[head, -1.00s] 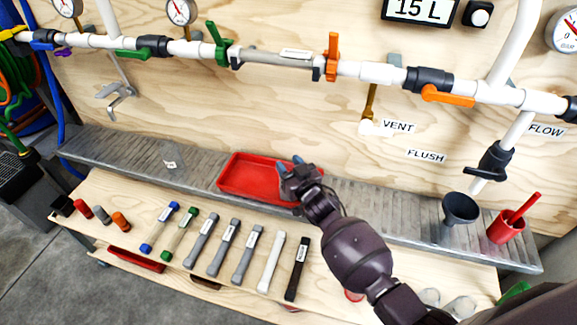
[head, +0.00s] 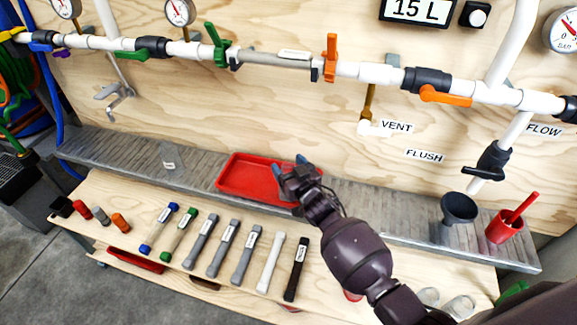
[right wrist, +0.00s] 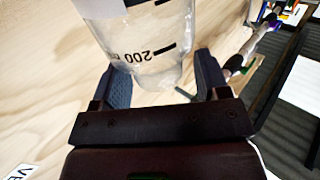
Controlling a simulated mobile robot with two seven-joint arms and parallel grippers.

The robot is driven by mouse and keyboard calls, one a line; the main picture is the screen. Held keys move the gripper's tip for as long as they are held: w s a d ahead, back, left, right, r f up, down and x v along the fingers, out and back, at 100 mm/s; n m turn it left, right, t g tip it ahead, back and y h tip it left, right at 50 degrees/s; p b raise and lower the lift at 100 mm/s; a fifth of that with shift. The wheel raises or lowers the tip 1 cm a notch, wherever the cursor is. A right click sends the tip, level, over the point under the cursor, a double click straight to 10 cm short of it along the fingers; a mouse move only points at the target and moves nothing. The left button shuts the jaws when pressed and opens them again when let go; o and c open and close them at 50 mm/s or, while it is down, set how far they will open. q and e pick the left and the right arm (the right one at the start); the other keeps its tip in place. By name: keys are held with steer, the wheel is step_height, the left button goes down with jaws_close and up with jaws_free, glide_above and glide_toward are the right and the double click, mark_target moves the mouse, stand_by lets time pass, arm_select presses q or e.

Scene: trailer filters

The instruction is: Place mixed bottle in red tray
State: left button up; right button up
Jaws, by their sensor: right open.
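The red tray (head: 250,176) lies on the grey metal shelf, in the middle of the head view. My right gripper (head: 293,165) is over the tray's right end. In the right wrist view my right gripper (right wrist: 165,85) is open, with a clear container (right wrist: 155,45) marked "200" between and beyond its fingers. The marking shows upside down. I cannot tell whether the fingers touch it, and I cannot make it out at the gripper in the head view. A small clear vessel (head: 171,158) stands on the shelf left of the tray. My left gripper is not in view.
A dark funnel (head: 459,209) and a red cup (head: 503,227) stand at the shelf's right. Several tubes (head: 228,248) lie on the wooden bench below. Pipes with valves (head: 330,58) run along the plywood wall above. The shelf between vessel and tray is clear.

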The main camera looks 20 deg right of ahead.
steer(key=s+d+p, duration=0.1)
steer(key=s+d, duration=0.1)
steer(key=s, duration=0.9)
steer(key=shift+s, duration=0.3)
steer(key=s+d+f+g+h, duration=0.1)
steer(key=s+d+f+g, duration=0.2)
steer(key=s, duration=0.9)
steer(key=s+d+f+m+g+h, duration=0.1)
steer(key=s+d+f+g+h, duration=0.1)
steer(key=s, duration=1)
step_height(320, 180, down, 2)
steer(key=shift+d+f+g, duration=0.1)
steer(key=shift+d+g, duration=0.7)
steer(key=shift+d, duration=0.1)
